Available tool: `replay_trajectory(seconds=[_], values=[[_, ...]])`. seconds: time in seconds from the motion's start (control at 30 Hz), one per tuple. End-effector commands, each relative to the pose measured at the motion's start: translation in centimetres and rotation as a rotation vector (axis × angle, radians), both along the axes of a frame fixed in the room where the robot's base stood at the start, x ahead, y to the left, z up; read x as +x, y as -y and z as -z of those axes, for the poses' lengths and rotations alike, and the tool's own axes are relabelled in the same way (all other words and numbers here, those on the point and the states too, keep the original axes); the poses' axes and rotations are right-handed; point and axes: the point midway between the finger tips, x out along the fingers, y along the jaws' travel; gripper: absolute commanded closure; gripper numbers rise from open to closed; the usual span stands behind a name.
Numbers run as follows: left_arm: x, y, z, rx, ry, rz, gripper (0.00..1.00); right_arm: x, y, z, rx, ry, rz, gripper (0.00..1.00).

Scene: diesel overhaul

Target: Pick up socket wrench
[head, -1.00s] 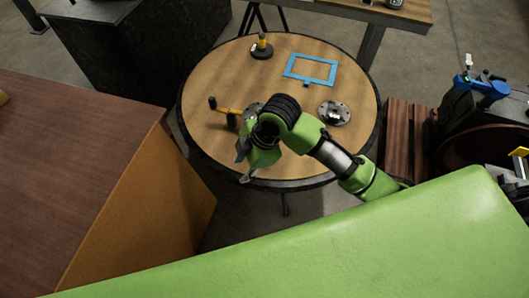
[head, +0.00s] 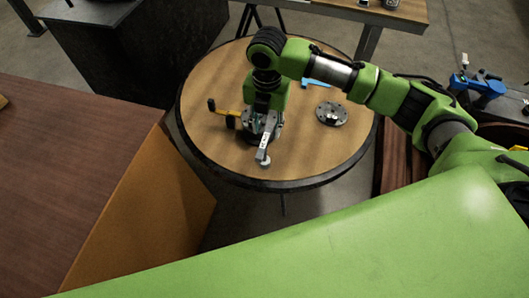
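A yellow and black tool (head: 223,112) lies on the left part of the round wooden table (head: 310,165); I cannot tell for sure whether it is the socket wrench. My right gripper (head: 264,146) points down over the table, just right of this tool. A pale elongated part with a small round grey end shows at the gripper, near the table's front edge; I cannot tell whether it is a finger or a held thing. The gripper partly covers a grey metal disc below it. My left gripper is not in view.
A grey flanged disc (head: 331,113) lies on the right of the table. A blue frame (head: 318,84) behind it is mostly hidden by my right arm. A brown box (head: 150,200) stands at the left.

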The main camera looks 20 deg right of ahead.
Motion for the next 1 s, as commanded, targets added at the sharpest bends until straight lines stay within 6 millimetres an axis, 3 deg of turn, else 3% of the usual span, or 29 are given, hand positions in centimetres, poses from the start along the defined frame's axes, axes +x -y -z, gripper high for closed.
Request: replay_trajectory(seconds=[0.1,0.37,0.6,0.9,0.93,1.0], values=[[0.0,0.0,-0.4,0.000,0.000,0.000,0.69,0.0,0.0,1.7,0.000,-0.001,0.001,0.67],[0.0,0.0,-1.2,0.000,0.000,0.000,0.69,0.2,-0.2,3.6,0.001,-0.002,0.002,0.67],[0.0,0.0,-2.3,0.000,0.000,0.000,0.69,0.6,-0.4,7.1,-0.001,-0.001,0.001,0.67],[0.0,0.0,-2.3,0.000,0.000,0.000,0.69,0.7,-0.3,7.9,0.001,0.003,0.000,0.67],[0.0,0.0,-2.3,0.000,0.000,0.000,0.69,0.7,-0.3,7.9,0.001,0.003,0.001,0.69],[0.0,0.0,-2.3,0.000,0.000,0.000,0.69,0.7,-0.4,7.9,0.001,0.003,0.001,0.87]])
